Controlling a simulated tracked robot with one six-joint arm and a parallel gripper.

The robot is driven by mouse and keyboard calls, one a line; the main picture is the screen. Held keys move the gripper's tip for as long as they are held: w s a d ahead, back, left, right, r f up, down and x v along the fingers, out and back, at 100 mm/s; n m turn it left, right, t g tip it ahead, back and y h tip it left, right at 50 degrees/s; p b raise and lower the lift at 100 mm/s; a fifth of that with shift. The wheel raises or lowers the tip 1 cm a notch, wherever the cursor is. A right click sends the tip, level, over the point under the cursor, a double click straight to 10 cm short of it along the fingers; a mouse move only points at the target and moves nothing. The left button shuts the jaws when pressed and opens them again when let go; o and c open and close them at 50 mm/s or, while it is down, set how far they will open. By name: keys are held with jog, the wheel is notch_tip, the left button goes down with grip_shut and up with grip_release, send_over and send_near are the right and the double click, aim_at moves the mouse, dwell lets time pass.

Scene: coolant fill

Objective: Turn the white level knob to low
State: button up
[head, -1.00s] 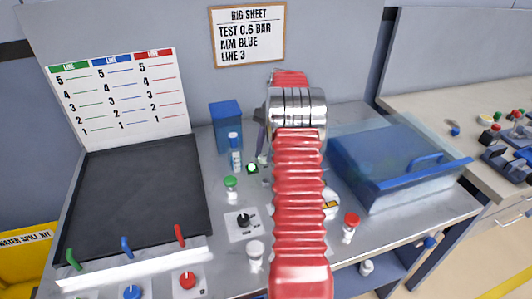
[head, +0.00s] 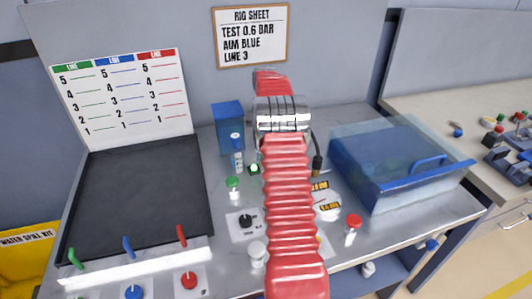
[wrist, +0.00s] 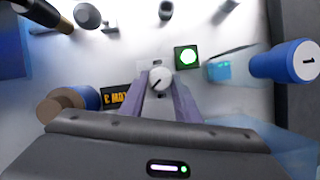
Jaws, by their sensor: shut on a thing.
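The white level knob (wrist: 160,79) is in the middle of the wrist view, with a dark pointer line slanting to the lower left. My gripper (wrist: 161,88) has its two purple-grey fingers on either side of the knob, shut on it. A green lit square (wrist: 186,57) is just beyond the knob to the right; in the head view the green light (head: 254,168) shows left of my red-sleeved arm. In the head view my arm hides the knob and my fingertips. The low mark cannot be read.
A blue bottle (wrist: 283,63) stands right of my fingers in the wrist view. A black knob (head: 246,221), a green-capped vial (head: 233,188) and a red-capped vial (head: 353,229) stand near my arm. A blue lidded bin (head: 385,165) is at right.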

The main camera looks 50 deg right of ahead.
dwell(0.3)
jog(key=o, duration=0.8)
jog(key=shift+c, duration=0.2)
jog(key=v, duration=0.7)
jog(key=shift+r, duration=0.2)
jog(key=shift+o, duration=0.2)
